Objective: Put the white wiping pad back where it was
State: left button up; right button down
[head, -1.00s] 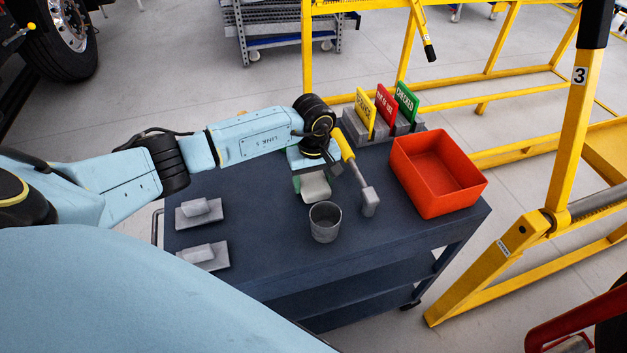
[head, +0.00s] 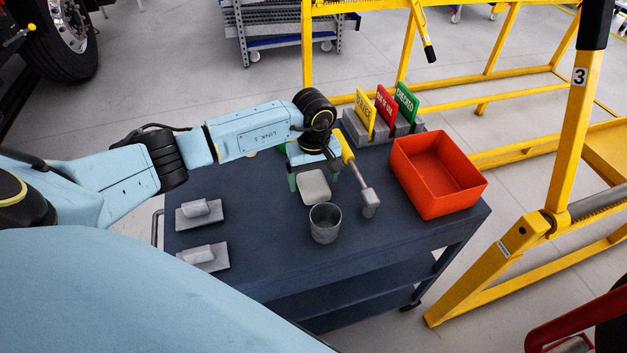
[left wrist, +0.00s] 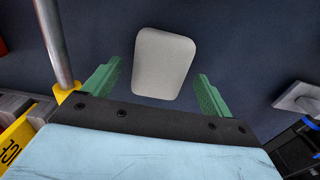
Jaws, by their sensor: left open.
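The white wiping pad (head: 314,187) lies on the dark blue cart top, behind the grey metal cup (head: 325,222). In the left wrist view the pad (left wrist: 164,62) shows whole, ahead of and between the two green fingers. My left gripper (head: 314,181) is open at the pad's far side, with its fingers spread wider than the pad. In the left wrist view a gap shows between the pad and each finger of the left gripper (left wrist: 155,88). My right gripper is not in view.
A red bin (head: 437,172) is at the right. A grey holder (head: 356,129) carries coloured signs behind. Two grey blocks on plates (head: 200,213) (head: 204,257) lie at the left.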

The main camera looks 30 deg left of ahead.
aim_at(314, 182)
pick_arm(q)
notch_tip(314, 182, up, 10)
jog(key=shift+r, duration=0.15)
dwell(0.3)
